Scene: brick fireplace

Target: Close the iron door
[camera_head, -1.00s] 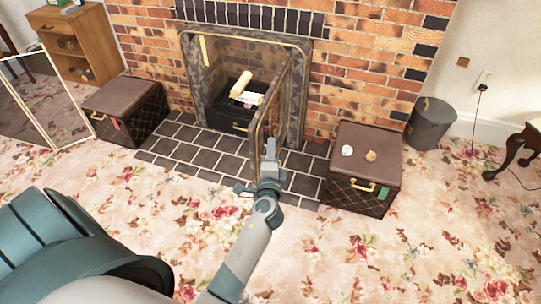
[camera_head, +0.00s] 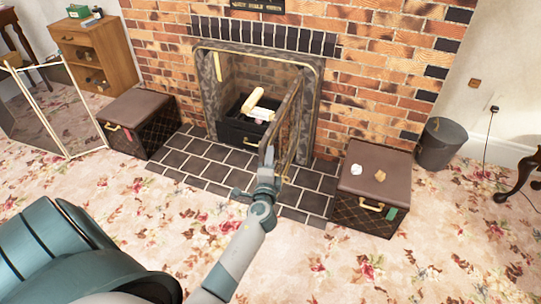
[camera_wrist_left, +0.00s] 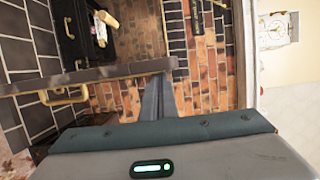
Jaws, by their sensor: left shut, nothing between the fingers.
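The iron door (camera_head: 284,115) stands swung open from the right side of the fireplace, jutting out towards me over the tiled hearth. It has a thin brass-coloured trim. In the left wrist view the door (camera_wrist_left: 110,73) shows nearly edge-on as a dark bar, with a brass handle (camera_wrist_left: 65,95) on it. My left gripper (camera_head: 267,162) is at the door's free, near edge. In the left wrist view its shut, empty fingers (camera_wrist_left: 160,95) are close against the bar; I cannot tell if they touch it. My right gripper is not in view.
The fireplace opening holds a dark grate (camera_head: 240,130) with pale logs. A brown chest (camera_head: 140,120) stands left of the hearth and another (camera_head: 372,180) right of it. A grey bin (camera_head: 440,143) stands further right. The floral carpet in front is clear.

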